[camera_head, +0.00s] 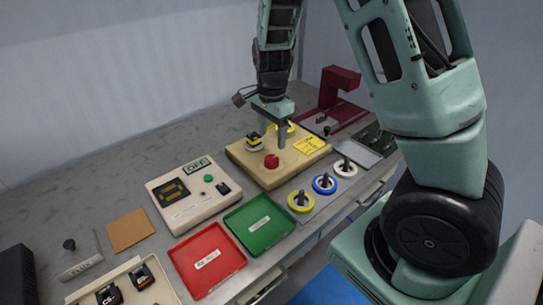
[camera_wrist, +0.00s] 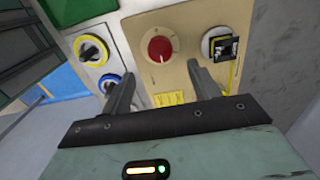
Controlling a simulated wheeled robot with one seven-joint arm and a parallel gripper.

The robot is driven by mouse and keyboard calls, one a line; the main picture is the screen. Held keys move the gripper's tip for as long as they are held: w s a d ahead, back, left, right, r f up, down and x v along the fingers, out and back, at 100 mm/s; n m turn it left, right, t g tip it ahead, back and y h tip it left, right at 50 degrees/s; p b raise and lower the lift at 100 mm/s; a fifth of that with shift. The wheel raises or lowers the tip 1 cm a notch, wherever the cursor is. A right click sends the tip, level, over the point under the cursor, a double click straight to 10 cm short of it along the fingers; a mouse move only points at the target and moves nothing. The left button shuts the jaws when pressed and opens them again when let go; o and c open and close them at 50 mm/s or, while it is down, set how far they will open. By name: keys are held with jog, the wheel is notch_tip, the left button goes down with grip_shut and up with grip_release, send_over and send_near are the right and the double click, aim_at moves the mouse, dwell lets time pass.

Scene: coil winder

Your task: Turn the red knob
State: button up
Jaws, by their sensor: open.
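The red knob (camera_head: 271,161) sits on the top face of a tan box (camera_head: 245,160) in the middle of the bench. It also shows in the wrist view (camera_wrist: 160,49), round with a pale line mark and small marks around it. My gripper (camera_head: 272,134) is above the box, fingers pointing down. In the wrist view my gripper (camera_wrist: 163,70) has its two fingers spread apart, with the knob seen beyond and between the tips. Nothing is between the fingers, and they look clear of the knob.

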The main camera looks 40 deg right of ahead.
aim_at(272, 159)
notch_tip(272, 159, down, 8)
jog(key=shift+r, duration=0.1)
dwell(0.4)
jog(key=c, duration=1)
